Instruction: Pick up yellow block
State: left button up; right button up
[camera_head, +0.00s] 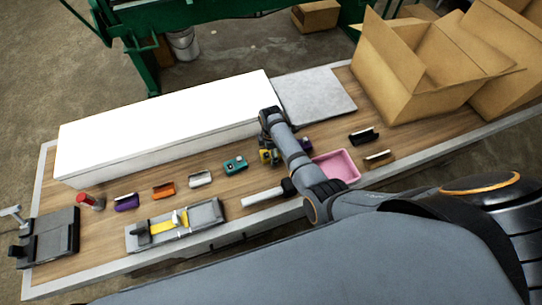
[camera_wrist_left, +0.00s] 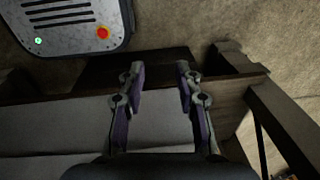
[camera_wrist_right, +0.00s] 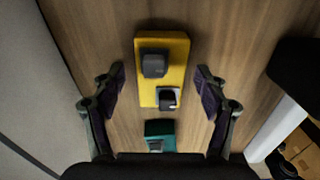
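The yellow block (camera_wrist_right: 174,98) lies on the wooden table in the right wrist view, with a black knob and a small grey-and-black part on top. My right gripper (camera_wrist_right: 160,88) is open, with one finger on each side of the block and gaps between. In the head view the yellow block (camera_head: 264,157) is mostly hidden beneath my right gripper (camera_head: 268,148). My left gripper (camera_wrist_left: 160,75) is open and empty in the left wrist view, away from the tabletop objects; the head view does not show it.
A teal block (camera_head: 235,165) lies close to the yellow one, with grey, orange (camera_head: 163,191) and purple blocks further left. A long white box (camera_head: 165,125) stands behind them. A pink tray (camera_head: 342,165) is right of my gripper. Cardboard boxes (camera_head: 425,75) fill the far right.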

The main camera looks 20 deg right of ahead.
jog(key=shift+s, duration=0.1)
jog(key=c, duration=0.5)
jog(key=shift+c, duration=1.1)
jog(key=c, duration=0.7)
pick_arm(q)
jog(key=shift+w+r, duration=0.15)
jog(key=shift+w, duration=0.5)
pick_arm(e)
grip_shut()
jog(key=shift+r, duration=0.15)
